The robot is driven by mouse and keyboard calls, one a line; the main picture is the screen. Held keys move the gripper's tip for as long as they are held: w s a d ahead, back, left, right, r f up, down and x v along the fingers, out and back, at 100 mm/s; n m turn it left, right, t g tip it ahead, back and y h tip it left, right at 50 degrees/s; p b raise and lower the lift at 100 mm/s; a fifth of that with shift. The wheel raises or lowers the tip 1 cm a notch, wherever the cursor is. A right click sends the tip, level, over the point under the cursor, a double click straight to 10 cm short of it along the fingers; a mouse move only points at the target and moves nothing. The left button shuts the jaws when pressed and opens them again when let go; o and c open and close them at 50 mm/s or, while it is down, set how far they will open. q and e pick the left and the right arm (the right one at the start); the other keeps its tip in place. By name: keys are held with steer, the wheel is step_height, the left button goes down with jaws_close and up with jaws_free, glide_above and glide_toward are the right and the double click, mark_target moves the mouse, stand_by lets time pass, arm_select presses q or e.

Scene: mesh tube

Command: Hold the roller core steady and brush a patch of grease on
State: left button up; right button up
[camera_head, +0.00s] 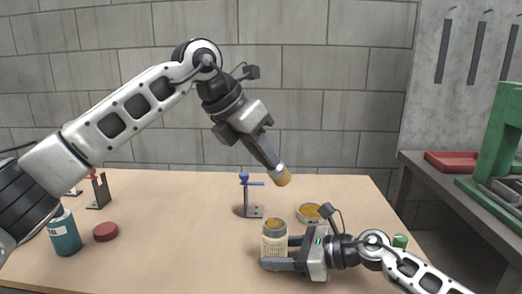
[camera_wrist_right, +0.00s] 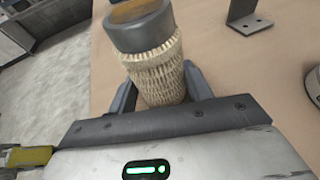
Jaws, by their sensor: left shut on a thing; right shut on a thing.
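The roller core (camera_head: 274,236) is an upright, pale, woven-looking cylinder near the table's front, with a grey rim and amber top. My right gripper (camera_head: 281,252) is shut around its lower part. The right wrist view shows the core (camera_wrist_right: 157,70) between the two fingers of my right gripper (camera_wrist_right: 160,88). My left gripper (camera_head: 264,153) is shut on a brush (camera_head: 284,178), its tan tip pointing down to the right. The brush tip is in the air above the core, apart from it. A grease tin (camera_head: 310,212) with amber content sits behind and right of the core.
A metal bracket with a blue clamp (camera_head: 250,200) stands behind the core. A teal bottle (camera_head: 64,234), a dark red disc (camera_head: 106,231) and a bracket with a red clamp (camera_head: 98,190) are at left. A side bench (camera_head: 440,185) is at right. The table's middle left is clear.

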arm_select(q)
steer(key=shift+r, duration=0.5)
steer(key=shift+f, duration=3.8)
steer(key=shift+s, duration=2.7)
steer(key=shift+w+f, duration=0.15)
steer(key=shift+w, duration=1.2)
steer(key=shift+w+f, duration=0.1)
steer(key=shift+w, duration=1.25)
steer(key=shift+r, duration=4.05)
arm_select(e)
steer(key=o, duration=0.8)
